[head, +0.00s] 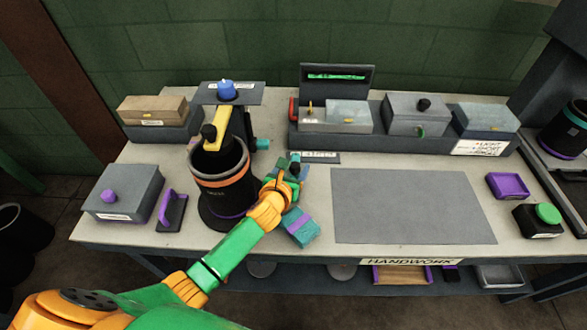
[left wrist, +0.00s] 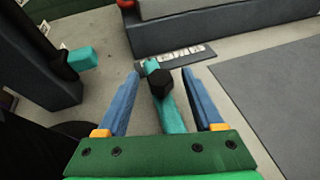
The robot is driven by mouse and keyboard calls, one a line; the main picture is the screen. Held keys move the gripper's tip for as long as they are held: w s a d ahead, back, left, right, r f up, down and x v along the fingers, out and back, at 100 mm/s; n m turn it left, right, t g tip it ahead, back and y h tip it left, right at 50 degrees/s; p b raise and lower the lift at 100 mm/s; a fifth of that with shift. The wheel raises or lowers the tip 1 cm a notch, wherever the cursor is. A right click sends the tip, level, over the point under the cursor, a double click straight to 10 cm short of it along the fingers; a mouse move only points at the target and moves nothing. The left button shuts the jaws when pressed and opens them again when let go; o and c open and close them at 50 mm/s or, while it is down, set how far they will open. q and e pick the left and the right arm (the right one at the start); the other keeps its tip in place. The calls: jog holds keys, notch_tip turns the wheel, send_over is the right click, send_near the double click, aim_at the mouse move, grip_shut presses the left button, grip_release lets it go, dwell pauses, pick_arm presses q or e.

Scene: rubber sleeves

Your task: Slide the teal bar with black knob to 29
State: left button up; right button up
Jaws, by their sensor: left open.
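The teal bar (left wrist: 173,115) lies on the table between my left gripper's fingers in the left wrist view, its near part hidden by my gripper. Its black knob (left wrist: 160,83) stands on it between the two blue fingers, with a gap on each side. A white label strip with printed numbers (left wrist: 183,53) lies just beyond the bar's far end; the numbers are too small to read. My left gripper (left wrist: 160,73) is open around the knob. In the head view my left gripper (head: 290,175) hides most of the bar, and the label strip (head: 320,157) shows beyond it. My right gripper is not in view.
A dark cylinder with an orange band (head: 220,182) stands left of my arm. A teal and purple block (head: 300,228) shows beside my wrist. A grey mat (head: 410,205) lies clear to the right. A long grey tray with boxes (head: 310,140) stands behind.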

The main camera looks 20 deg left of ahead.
pick_arm(q)
jog(key=shift+s, duration=0.1)
grip_shut()
dwell(1.3)
